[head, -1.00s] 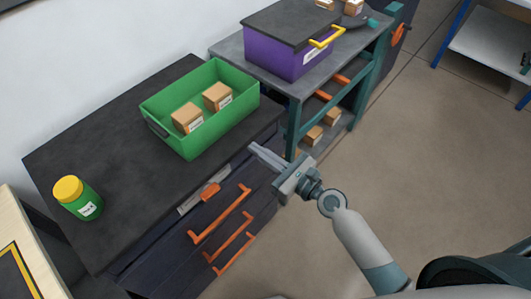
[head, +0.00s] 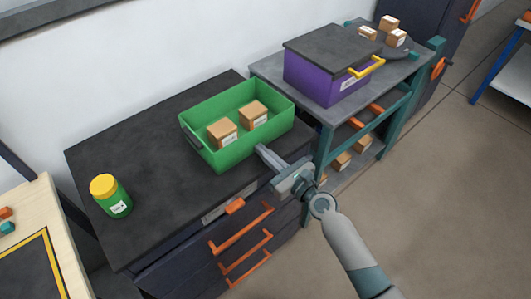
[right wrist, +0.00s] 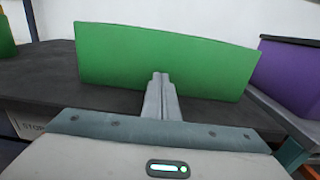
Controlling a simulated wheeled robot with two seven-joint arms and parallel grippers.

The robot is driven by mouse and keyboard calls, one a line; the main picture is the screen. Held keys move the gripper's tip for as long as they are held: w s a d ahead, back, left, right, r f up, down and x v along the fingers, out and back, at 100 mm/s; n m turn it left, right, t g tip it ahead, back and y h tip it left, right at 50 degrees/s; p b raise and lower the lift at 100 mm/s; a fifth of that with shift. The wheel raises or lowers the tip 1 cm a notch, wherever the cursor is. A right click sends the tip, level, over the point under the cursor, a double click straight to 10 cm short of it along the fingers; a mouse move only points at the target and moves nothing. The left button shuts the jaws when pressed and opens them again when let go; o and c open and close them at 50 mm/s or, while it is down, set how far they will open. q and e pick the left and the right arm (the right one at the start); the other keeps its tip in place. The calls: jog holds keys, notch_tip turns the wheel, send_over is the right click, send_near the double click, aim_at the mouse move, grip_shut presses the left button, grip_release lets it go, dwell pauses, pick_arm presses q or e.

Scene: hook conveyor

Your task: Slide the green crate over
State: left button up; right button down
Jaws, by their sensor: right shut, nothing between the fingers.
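The green crate (head: 246,152) sits on the dark top of a drawer cabinet (head: 160,206), towards its back right. Two small cardboard boxes, one on the left (head: 222,131) and one on the right (head: 254,114), stand inside it. My right gripper (head: 262,150) is shut and empty, its fingertips at the crate's front wall near the right end. In the right wrist view the closed fingers (right wrist: 160,78) point at the middle of the crate's green wall (right wrist: 165,55); I cannot tell if they touch it. My left gripper is not in view.
A purple bin (head: 318,80) with a dark lid and yellow handle stands on the grey shelf unit (head: 268,72) to the right. A green jar with a yellow lid (head: 112,198) stands at the cabinet's left. Orange drawer handles (head: 240,232) stick out in front.

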jog(key=shift+x, duration=1.95)
jog(key=shift+s+d, duration=0.1)
jog(key=shift+s, duration=0.1)
